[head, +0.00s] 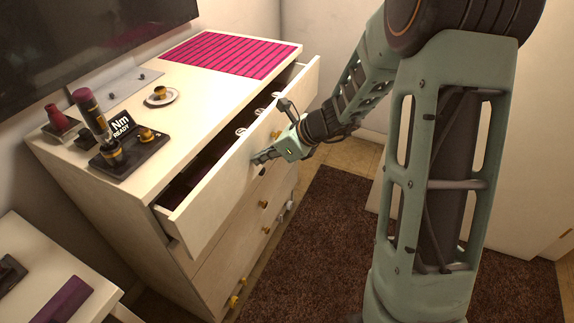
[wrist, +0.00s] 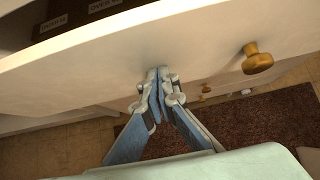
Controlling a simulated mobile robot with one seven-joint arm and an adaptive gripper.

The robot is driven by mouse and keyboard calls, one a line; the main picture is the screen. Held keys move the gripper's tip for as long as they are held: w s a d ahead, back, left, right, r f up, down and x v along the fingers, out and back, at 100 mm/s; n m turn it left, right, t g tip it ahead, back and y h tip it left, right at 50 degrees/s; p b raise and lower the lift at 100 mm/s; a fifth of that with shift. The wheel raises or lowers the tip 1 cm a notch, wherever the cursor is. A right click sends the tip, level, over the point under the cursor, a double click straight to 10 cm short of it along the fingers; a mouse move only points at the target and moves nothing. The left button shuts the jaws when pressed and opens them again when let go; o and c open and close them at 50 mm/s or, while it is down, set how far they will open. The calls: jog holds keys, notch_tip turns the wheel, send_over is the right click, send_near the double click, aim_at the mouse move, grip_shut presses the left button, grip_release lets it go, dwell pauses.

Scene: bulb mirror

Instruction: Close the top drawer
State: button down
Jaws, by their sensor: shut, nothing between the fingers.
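The top drawer (head: 215,195) of the cream dresser (head: 160,215) stands pulled out, with its inside partly visible. Dark contents show in its near left part. My gripper (head: 256,161) is at the drawer's front panel, near its middle, with the fingertips shut together and empty. In the wrist view the closed fingertips (wrist: 162,72) meet the outer face of the drawer front (wrist: 120,55), touching it or very close. A brass knob (wrist: 257,60) sits on the panel to the right of the fingers. Inside the drawer, dark items with labels show at the top left.
Lower drawers look shut. A brown rug (head: 320,240) covers the floor in front. A white table (head: 45,270) stands at lower left.

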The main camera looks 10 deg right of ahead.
jog(key=w+a, duration=0.1)
jog(key=a, duration=0.1)
jog(key=w+a, duration=0.1)
jog(key=a, duration=0.1)
jog(key=w+a, duration=0.1)
jog(key=w, duration=0.1)
jog(key=shift+a+p, duration=0.3)
jog(key=shift+a, duration=0.1)
jog(key=shift+d, duration=0.1)
